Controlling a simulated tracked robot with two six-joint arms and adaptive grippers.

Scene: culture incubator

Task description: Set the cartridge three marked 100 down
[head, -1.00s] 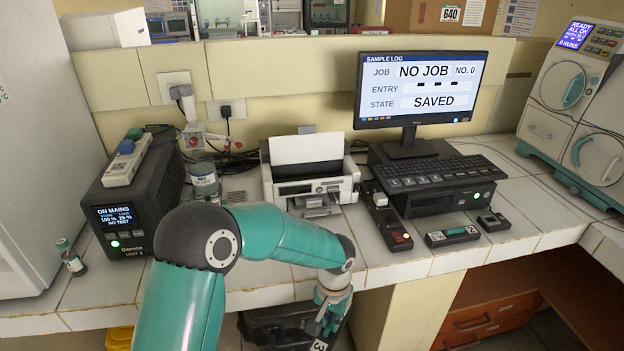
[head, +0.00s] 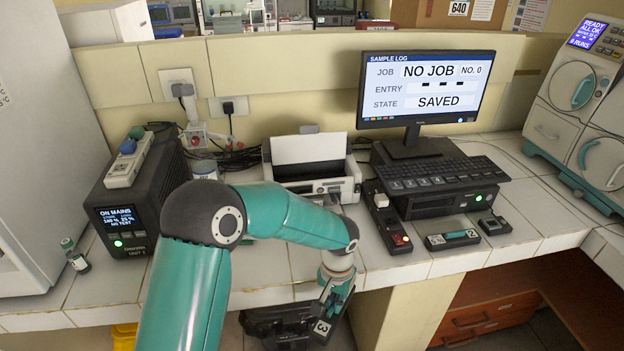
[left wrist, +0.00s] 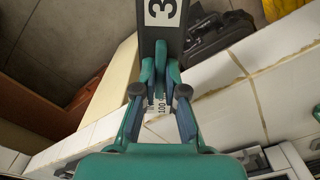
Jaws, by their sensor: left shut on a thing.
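My left gripper (head: 336,290) is in front of the bench's front edge in the head view, shut on the cartridge three (head: 321,328), a dark piece with a white "3" label. In the left wrist view the gripper (left wrist: 160,78) pinches the cartridge (left wrist: 162,38), its "3" label beyond the fingertips. Part of a white label reading "100" shows between the fingers. The cartridge hangs tilted, apart from the bench top (head: 400,273). My right gripper is not in view.
A cartridge marked 2 (head: 452,240) lies on the bench, between a switch strip (head: 388,218) and a small dark block (head: 494,224). A printer (head: 310,170) stands behind my arm. A black case (head: 270,325) is on the floor below. Bare tiles lie along the front edge.

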